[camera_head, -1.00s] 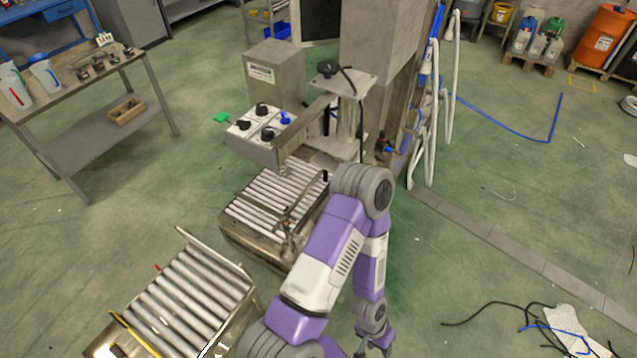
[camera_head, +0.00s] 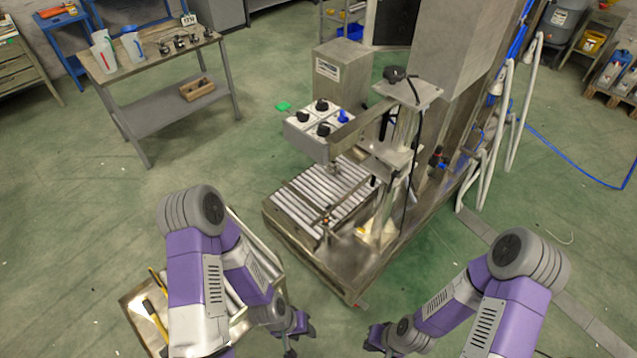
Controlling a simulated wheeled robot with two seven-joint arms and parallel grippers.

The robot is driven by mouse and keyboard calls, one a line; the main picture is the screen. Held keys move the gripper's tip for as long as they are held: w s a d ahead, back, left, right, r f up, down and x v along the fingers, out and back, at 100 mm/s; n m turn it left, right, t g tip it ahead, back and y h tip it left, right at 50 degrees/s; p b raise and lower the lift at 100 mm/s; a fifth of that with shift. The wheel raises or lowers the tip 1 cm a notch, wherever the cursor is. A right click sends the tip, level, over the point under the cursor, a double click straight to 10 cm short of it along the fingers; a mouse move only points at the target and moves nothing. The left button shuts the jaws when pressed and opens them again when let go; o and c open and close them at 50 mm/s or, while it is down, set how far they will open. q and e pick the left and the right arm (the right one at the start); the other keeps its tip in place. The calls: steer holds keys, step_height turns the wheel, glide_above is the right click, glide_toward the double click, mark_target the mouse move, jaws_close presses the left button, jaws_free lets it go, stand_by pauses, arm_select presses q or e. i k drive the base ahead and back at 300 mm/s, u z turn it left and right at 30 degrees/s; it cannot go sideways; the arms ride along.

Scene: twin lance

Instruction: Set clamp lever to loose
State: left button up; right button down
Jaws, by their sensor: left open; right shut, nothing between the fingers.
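The machine's roller bed (camera_head: 300,205) lies ahead of me, below a steel column. A thin steel bar with a black tip (camera_head: 373,181) stands at the bed's right side, and a small upright fitting (camera_head: 326,222) is on its near part. I cannot tell for sure which part is the clamp lever or how it is set. My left gripper (camera_head: 298,342) is at the bottom middle, open and empty. My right gripper (camera_head: 376,342) is to its right, shut and empty. Both are nearer to me than the machine and apart from it.
A control box (camera_head: 318,128) with black knobs and one blue knob sits behind the bed. A low roller stand (camera_head: 135,305) is partly hidden by my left arm. White hoses (camera_head: 483,150) hang right of the column. A workbench (camera_head: 150,62) stands back left. Green floor is clear at left.

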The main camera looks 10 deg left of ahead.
mark_target(391, 184)
steer(key=u, duration=0.15)
steer(key=i, duration=1)
